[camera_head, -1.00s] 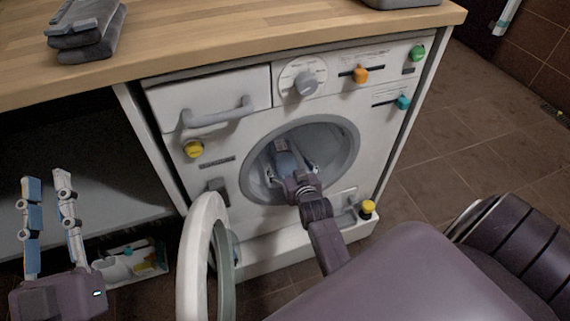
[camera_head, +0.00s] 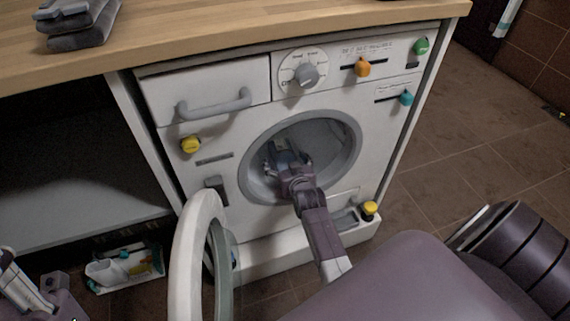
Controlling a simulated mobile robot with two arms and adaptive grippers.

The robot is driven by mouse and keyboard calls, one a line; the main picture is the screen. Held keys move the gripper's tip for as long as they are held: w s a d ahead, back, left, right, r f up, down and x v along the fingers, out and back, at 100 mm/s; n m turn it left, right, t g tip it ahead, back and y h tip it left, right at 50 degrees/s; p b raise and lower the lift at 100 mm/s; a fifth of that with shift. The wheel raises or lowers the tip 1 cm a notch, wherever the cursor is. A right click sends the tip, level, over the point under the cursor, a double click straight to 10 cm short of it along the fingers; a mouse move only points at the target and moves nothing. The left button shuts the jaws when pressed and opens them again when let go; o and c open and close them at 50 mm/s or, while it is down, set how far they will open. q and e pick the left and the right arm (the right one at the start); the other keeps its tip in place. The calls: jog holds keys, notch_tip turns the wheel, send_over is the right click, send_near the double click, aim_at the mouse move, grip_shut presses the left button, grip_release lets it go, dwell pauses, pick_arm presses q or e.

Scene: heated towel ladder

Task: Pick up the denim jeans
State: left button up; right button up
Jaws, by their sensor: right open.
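My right gripper (camera_head: 284,160) reaches through the round opening of the washing machine (camera_head: 222,185), with its open fingers inside the drum (camera_head: 322,142). A small blue-grey patch shows at the fingers. I cannot tell if it is denim or part of the gripper. No jeans can be made out clearly; the gripper and wrist cover part of the drum. My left gripper (camera_head: 30,285) is at the lower left, cut by the picture edge, and its finger opening cannot be judged.
The round machine door (camera_head: 190,255) stands open at the front left. Folded dark grey cloths (camera_head: 78,28) lie on the wooden counter (camera_head: 200,28). A small white box with bottles (camera_head: 125,268) is low at the left.

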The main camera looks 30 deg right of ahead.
jog(key=c, duration=1.5)
jog(key=shift+w, duration=0.1)
jog(key=shift+r, duration=0.1)
